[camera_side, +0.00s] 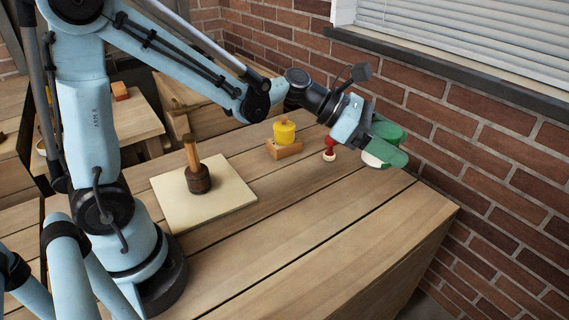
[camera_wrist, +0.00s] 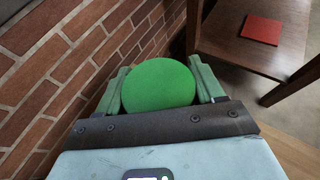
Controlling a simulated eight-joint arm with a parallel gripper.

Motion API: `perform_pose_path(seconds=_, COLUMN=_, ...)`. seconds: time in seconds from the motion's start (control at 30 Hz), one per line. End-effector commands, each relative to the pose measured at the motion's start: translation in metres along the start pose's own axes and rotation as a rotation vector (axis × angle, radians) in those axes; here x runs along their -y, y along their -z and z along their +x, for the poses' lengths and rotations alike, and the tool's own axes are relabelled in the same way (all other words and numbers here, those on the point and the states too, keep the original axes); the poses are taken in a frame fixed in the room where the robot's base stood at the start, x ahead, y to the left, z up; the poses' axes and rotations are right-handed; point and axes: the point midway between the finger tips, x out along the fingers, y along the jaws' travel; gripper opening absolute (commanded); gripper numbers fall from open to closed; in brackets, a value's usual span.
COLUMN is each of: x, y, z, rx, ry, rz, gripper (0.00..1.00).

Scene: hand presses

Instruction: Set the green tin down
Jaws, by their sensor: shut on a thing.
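The green tin (camera_wrist: 159,85) shows its round green face between my two fingers in the wrist view. In the side view, the tin (camera_side: 388,131) is partly hidden by a finger. My gripper (camera_side: 391,150) is shut on it, with a green finger on either side; it also shows in the wrist view (camera_wrist: 162,84). The tin is held near the back right edge of the wooden table (camera_side: 300,245), close to the brick wall. I cannot tell its exact height or whether it touches the table.
A red stamp (camera_side: 329,149) stands left of my gripper. Beside it, a yellow knobbed piece (camera_side: 284,132) sits on a wooden block (camera_side: 284,150). A dark, wooden-handled press (camera_side: 198,178) stands on a cream board (camera_side: 232,184). The table's front right is clear. The brick wall (camera_side: 480,150) rises behind.

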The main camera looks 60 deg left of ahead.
Motion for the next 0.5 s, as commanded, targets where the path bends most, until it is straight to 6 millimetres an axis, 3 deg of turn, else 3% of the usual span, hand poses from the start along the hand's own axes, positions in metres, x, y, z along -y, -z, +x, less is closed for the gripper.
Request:
perform_pose_path(seconds=0.2, x=-0.022, y=-0.025, z=-0.049, rx=-0.007, ry=-0.163, rz=-0.075, gripper=0.29)
perform_pose_path(seconds=0.5, x=-0.036, y=-0.046, z=-0.117, rx=-0.001, ry=-0.380, rz=-0.166, gripper=0.29)
